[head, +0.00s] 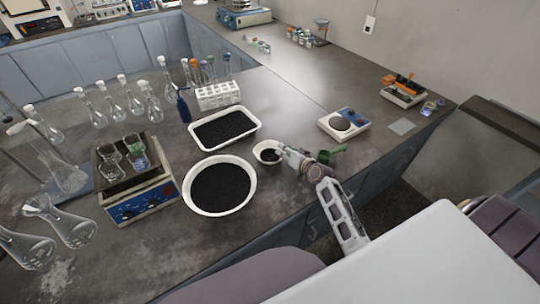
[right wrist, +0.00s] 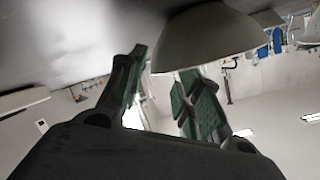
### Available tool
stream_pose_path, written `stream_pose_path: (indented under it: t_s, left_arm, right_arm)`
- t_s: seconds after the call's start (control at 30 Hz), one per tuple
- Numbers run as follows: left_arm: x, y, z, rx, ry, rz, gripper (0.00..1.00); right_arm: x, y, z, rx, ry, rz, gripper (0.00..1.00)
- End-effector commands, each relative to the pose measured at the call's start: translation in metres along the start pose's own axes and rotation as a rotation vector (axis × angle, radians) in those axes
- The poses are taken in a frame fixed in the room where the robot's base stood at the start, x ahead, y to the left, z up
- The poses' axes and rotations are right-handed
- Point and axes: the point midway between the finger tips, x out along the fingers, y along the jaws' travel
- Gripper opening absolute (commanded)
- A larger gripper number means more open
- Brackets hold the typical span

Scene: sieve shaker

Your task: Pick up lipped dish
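A small white dish with a pouring lip (head: 259,146) stands on the dark bench and holds some black material. My right gripper (head: 284,153) is at its right side, low over the bench. In the right wrist view, which is upside down, the pale dish wall (right wrist: 205,40) fills the top middle. The gripper's green-padded fingers (right wrist: 165,85) are apart. One finger is outside the wall; the other appears to reach behind the rim, partly hidden by the dish. A gap shows between the fingers and the wall. My left gripper is not in view.
A large round white dish (head: 190,205) and a white rectangular tray (head: 253,128), both with black grains, stand left of the small dish. A balance (head: 343,123) is behind on the right. A green item (head: 331,154) lies just right of my gripper. Glass flasks crowd the left.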

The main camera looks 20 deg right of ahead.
Motion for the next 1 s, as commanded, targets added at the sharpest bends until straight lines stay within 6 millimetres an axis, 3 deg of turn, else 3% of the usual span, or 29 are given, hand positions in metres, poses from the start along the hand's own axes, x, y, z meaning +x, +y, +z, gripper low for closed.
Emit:
stream_pose_path:
  t_s: [0.43,1.0]
  left_arm:
    - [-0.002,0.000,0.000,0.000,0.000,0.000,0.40]
    - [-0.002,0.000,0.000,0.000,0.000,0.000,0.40]
  right_arm:
    - [0.034,0.002,-0.003,0.001,0.000,0.000,0.34]
    - [0.038,0.002,-0.002,0.001,-0.001,0.000,0.34]
